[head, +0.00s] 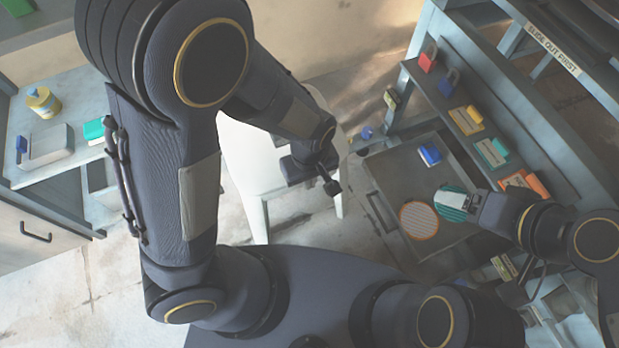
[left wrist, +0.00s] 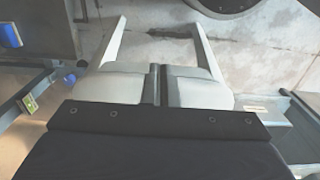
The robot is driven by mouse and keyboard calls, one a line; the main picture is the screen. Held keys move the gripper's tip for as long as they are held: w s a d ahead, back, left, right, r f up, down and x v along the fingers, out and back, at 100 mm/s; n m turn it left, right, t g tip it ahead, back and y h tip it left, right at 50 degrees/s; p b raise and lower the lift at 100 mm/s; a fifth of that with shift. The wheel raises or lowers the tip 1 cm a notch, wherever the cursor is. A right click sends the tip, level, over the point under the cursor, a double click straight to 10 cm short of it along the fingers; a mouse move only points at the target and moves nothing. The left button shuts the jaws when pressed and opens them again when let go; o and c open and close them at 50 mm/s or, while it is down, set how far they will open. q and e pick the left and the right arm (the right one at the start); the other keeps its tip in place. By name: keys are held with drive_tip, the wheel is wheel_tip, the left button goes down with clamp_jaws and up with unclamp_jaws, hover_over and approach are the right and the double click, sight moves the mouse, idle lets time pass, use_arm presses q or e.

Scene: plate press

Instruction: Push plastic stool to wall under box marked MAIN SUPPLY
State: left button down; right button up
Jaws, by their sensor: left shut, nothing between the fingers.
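The white plastic stool (head: 240,158) stands on the floor in front of me, partly hidden behind my left arm in the head view. My left gripper (head: 331,186) is shut and empty, over the right side of the stool in that picture. In the left wrist view, the pale stool seat (left wrist: 200,90) shows on both sides of the shut fingers (left wrist: 163,84), with two legs beyond. I cannot tell whether the fingers touch the seat. My right gripper (head: 470,205) is beside a green striped disc (head: 451,203); its jaws are unclear. No box marked MAIN SUPPLY is in view.
A beige wall is behind the stool.

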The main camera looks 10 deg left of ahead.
use_arm(q)
drive_tip(key=w+a+f+b, duration=0.2)
drive_tip(key=f+b, duration=0.3)
drive_tip(key=f, duration=0.3)
drive_tip(key=shift+w+a, duration=0.15)
drive_tip(key=shift+w, duration=0.45)
use_arm(e)
wheel_tip(320, 180, down, 6)
drive_tip(key=shift+r, duration=0.1)
